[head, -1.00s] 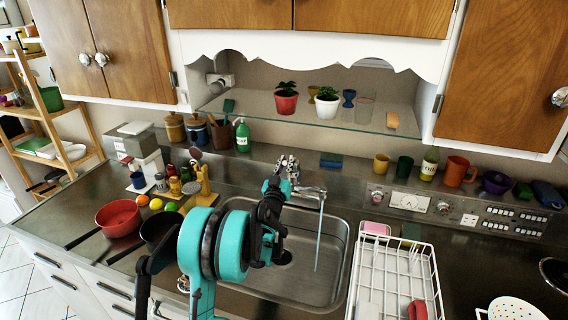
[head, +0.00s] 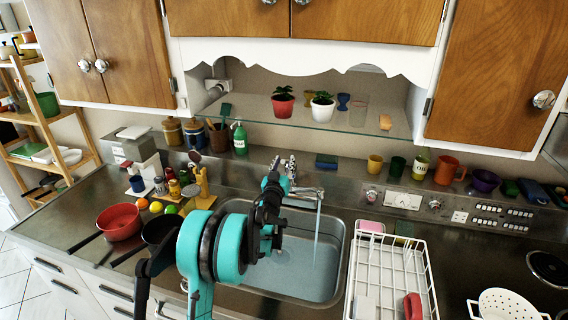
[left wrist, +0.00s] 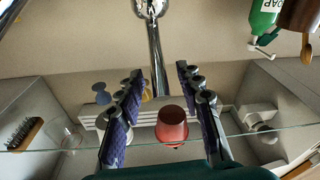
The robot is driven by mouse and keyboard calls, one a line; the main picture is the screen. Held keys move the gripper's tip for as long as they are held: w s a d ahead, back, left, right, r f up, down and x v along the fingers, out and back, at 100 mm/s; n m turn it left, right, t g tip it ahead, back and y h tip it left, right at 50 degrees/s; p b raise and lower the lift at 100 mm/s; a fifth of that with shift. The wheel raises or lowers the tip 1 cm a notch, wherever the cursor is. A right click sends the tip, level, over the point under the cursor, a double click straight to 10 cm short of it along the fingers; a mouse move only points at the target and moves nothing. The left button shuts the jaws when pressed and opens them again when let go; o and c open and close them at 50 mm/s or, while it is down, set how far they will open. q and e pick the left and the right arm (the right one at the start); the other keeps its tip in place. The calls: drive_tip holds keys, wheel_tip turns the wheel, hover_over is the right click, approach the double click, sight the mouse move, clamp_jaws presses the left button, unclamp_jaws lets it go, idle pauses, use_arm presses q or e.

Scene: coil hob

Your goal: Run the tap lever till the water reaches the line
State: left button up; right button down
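The chrome tap (head: 305,192) stands behind the sink (head: 344,262), and a thin stream of water (head: 317,235) falls from its spout. Pale blue water (head: 305,272) covers the sink floor. I cannot make out a fill line. My left gripper (head: 272,182) is just left of the tap, close to its handles. In the left wrist view my left gripper (left wrist: 158,82) has its two fingers wide apart, with a chrome tap part (left wrist: 156,50) showing between them; contact cannot be told. My right gripper is not in view.
A white dish rack (head: 390,275) stands right of the sink. Red (head: 119,221) and black pans sit on the left counter. A glass shelf (head: 300,124) with potted plants hangs above the tap. A green soap bottle (head: 240,139) stands behind, left of the tap.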

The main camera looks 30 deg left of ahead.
use_arm(q)
drive_tip(key=v, duration=1.1)
drive_tip(key=shift+s+d, duration=0.2)
drive_tip(key=shift+s, duration=0.15)
drive_tip(key=shift+d, duration=0.1)
